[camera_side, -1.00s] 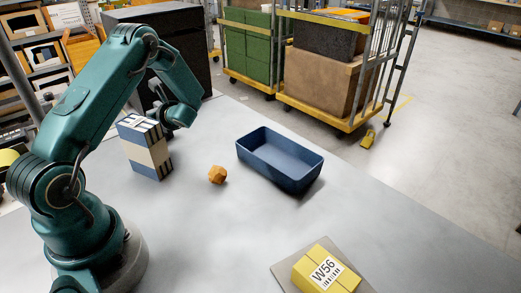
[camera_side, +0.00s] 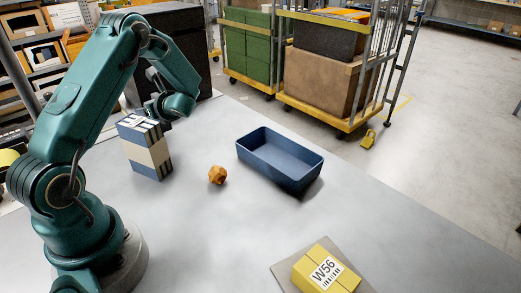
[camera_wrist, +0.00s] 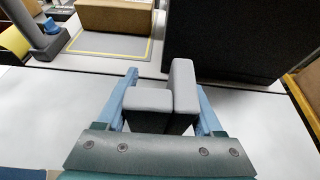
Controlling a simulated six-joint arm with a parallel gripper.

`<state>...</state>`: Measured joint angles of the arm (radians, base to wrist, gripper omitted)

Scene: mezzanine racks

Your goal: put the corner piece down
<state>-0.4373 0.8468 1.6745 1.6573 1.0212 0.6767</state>
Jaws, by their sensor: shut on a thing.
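The corner piece (camera_wrist: 150,100) is grey, with a low part on the left and a taller upright part on the right. In the wrist view it sits between the light blue fingers of my gripper (camera_wrist: 165,103), which is shut on it. The pale table top shows beyond and around it, and I cannot tell its height above the table. In the side view my gripper is mostly hidden behind my wrist and the striped block stack, and the corner piece cannot be made out.
A blue, white and tan block stack (camera_side: 149,155) stands close to my wrist. An orange faceted piece (camera_side: 217,175), an empty blue bin (camera_side: 305,180) and a yellow W56 box (camera_side: 325,272) are on the table. A large black box (camera_wrist: 240,40) rises beyond the table's far edge.

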